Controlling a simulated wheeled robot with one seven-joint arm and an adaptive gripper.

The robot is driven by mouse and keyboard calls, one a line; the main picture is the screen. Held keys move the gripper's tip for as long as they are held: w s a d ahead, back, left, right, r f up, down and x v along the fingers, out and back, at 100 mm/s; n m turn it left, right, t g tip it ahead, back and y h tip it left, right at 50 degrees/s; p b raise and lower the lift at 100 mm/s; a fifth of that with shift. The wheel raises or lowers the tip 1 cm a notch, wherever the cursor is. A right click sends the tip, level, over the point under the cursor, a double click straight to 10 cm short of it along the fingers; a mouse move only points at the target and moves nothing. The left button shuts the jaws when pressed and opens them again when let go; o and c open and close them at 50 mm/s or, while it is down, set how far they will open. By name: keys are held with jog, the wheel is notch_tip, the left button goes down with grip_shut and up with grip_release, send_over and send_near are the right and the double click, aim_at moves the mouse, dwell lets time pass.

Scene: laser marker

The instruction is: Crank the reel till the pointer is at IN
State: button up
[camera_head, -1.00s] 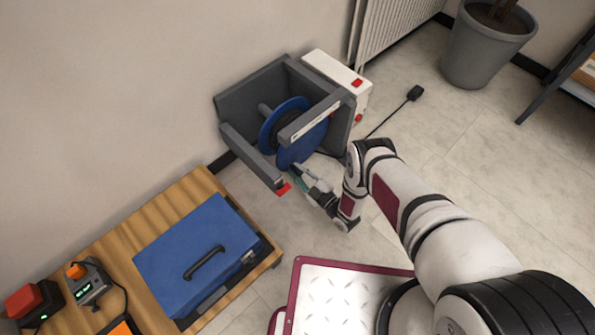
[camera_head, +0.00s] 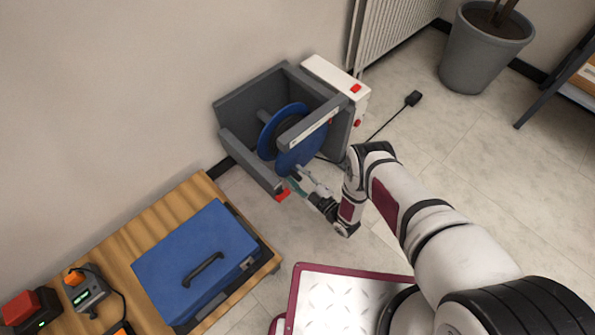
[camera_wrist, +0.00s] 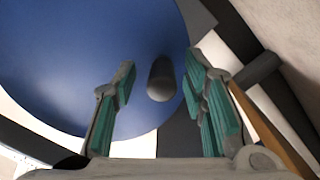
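The blue reel (camera_head: 294,122) sits on a shaft inside a grey frame (camera_head: 240,100) against the wall. A dark rounded crank knob (camera_wrist: 161,79) stands out from the reel's blue face (camera_wrist: 70,60) in the wrist view. My gripper (camera_head: 303,184) is at the reel's lower edge in the head view. In the wrist view its teal-padded fingers (camera_wrist: 160,92) are open on either side of the knob, with a gap visible at both sides. A pale label strip (camera_head: 308,125) runs along the frame's front bar. Its lettering and the pointer's reading are too small to tell.
A white box (camera_head: 335,76) with red buttons is beside the frame, and a black cable and plug (camera_head: 413,99) lie on the floor. A wooden bench (camera_head: 150,224) with a blue case (camera_head: 195,258) stands left. A plant pot (camera_head: 485,50) stands back right.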

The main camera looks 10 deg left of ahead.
aim_at(290, 154)
jog(key=o, duration=0.5)
jog(key=r, duration=0.9)
jog(key=shift+w+d+r, duration=0.15)
jog(key=shift+w+r, duration=0.05)
jog(key=shift+w, duration=0.1)
jog(key=shift+r, duration=0.2)
jog(key=shift+d+r, duration=0.1)
jog(key=shift+c, duration=1)
jog(key=shift+s, duration=0.15)
jog(key=shift+c, duration=0.3)
jog(key=shift+s, duration=0.1)
jog(key=shift+c, duration=1.2)
jog(key=p+v, duration=0.6)
jog(key=v, duration=0.9)
jog(key=shift+s, duration=0.6)
